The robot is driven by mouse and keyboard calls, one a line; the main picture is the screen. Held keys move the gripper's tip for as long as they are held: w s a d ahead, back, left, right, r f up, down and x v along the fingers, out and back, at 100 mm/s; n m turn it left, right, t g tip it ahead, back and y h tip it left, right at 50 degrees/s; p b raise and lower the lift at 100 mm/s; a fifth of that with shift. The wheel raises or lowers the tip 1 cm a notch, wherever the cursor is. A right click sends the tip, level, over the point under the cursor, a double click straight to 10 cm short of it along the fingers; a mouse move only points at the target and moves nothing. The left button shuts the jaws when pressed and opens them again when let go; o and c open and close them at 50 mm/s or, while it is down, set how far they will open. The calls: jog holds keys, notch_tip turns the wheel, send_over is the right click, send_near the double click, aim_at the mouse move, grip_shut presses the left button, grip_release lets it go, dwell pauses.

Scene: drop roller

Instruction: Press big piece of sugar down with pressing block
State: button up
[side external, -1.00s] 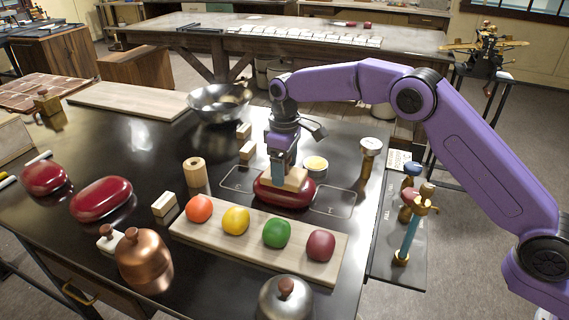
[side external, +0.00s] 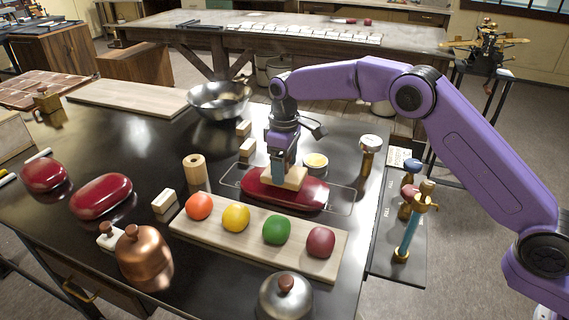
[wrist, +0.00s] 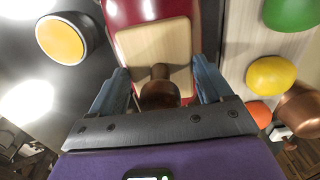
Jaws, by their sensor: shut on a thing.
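The big piece of sugar (side external: 313,194) is a glossy dark red slab, lying wide and flat on the dark table inside a marked outline. The pressing block (side external: 292,178), a pale wooden block, sits flat on top of it, touching it. My gripper (side external: 278,168) is above the sugar, shut on the block's handle. In the wrist view my gripper's blue fingers (wrist: 161,82) stand either side of the brown knob handle, and the block (wrist: 153,48) covers much of the red sugar (wrist: 126,13). The sugar under the block is hidden.
A pale board (side external: 190,225) with several coloured balls lies in front. Two other red lumps (side external: 101,196) (side external: 45,175) sit at the left. A yellow-filled cup (side external: 316,163) stands just behind the sugar. A wooden roll (side external: 195,171) and metal bowl (side external: 220,100) are farther left.

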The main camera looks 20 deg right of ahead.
dwell(0.4)
jog(key=shift+f, duration=0.95)
jog(key=shift+f, duration=0.2)
dwell(1.3)
jog(key=shift+r, duration=0.1)
jog(key=shift+r, duration=3.6)
